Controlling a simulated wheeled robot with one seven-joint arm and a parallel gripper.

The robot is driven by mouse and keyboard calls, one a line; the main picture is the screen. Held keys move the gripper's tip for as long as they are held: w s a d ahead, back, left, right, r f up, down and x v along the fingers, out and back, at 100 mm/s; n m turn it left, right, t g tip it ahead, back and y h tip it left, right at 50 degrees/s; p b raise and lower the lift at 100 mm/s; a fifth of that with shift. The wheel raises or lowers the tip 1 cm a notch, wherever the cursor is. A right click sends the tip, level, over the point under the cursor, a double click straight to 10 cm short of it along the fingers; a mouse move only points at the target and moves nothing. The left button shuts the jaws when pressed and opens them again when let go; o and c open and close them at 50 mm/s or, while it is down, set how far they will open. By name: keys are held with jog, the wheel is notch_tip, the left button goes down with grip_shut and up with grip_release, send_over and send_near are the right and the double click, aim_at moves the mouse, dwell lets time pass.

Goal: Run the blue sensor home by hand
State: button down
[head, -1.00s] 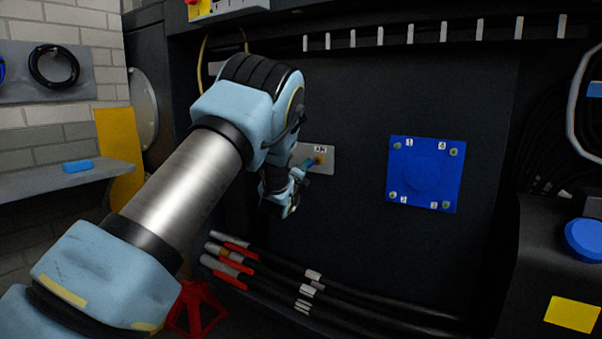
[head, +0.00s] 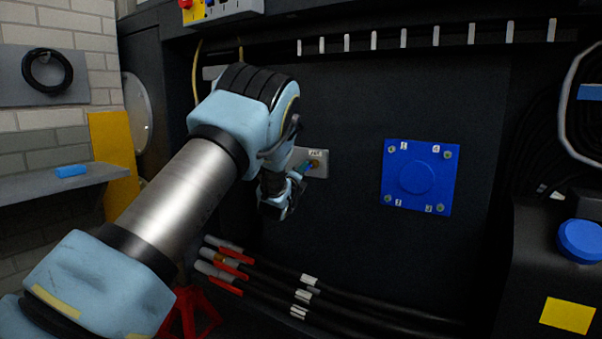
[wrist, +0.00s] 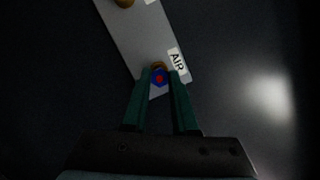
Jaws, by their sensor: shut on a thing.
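The blue sensor (wrist: 159,77) shows in the wrist view as a small blue part with a red centre, between my fingertips. My gripper (wrist: 158,80) is shut on it. The sensor lies over a brass port at the lower end of a grey plate (wrist: 150,38), beside a label reading AIR. I cannot tell how deep it sits in the port. In the head view my gripper (head: 298,180) is at the grey plate (head: 318,170) on the dark chassis wall, and a bit of blue shows at its tip. My arm hides the plate's left part.
A blue square cover (head: 418,178) with numbered corner bolts is on the wall to the right. Black cables with red sleeves (head: 230,262) run below my gripper. A blue object (head: 71,171) lies on the left shelf. A blue knob (head: 581,240) stands at far right.

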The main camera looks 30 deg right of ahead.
jog(key=shift+w+d+b, duration=0.3)
jog(key=shift+d+b, duration=0.1)
jog(key=shift+d, duration=0.1)
jog(key=shift+w+d+b, duration=0.25)
jog(key=shift+d+b, duration=0.1)
jog(key=shift+d, duration=0.15)
jog(key=shift+a+f+b, duration=0.15)
jog(key=shift+b, duration=0.45)
dwell(0.6)
jog(key=shift+r+b, duration=0.2)
jog(key=shift+b, duration=0.15)
jog(key=shift+f, duration=0.1)
